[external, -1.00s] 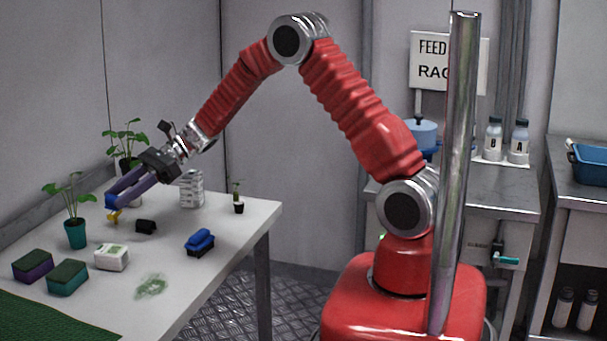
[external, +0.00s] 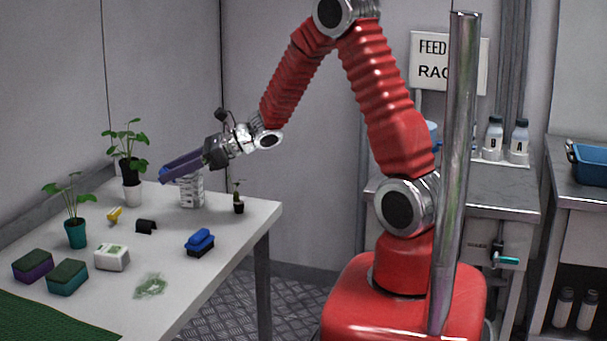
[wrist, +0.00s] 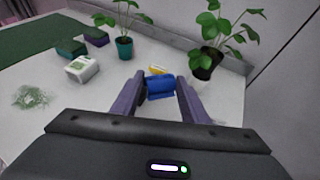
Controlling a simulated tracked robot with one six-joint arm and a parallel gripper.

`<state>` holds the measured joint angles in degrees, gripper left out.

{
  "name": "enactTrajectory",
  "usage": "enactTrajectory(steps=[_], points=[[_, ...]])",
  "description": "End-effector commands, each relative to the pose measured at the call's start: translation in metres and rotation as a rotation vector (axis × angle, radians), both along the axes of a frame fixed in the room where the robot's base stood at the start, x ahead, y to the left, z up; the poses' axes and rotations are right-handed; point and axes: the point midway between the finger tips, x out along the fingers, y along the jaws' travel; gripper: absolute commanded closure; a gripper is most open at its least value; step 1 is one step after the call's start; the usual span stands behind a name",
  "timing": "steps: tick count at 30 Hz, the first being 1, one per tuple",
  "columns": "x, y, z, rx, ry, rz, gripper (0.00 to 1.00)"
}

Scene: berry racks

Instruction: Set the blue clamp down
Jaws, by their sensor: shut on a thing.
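The blue clamp (wrist: 160,87) is between the purple fingers of my gripper (wrist: 162,82) in the wrist view. My gripper is shut on it. The clamp is hard to make out there against the fingers. It is held in the air, apart from the table.
The front right of the table is clear.

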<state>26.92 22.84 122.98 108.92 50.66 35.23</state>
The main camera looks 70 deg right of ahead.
Motion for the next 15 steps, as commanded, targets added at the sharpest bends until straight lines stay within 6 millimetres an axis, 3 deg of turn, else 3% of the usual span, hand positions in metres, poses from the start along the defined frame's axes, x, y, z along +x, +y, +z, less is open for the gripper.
enactTrajectory(steps=[5,15], points=[[-0.0048,-0.0076,-0.0131,0.0,0.001,-0.046,0.8],[-0.004,-0.0086,-0.0134,0.0,-0.001,-0.043,0.8]])
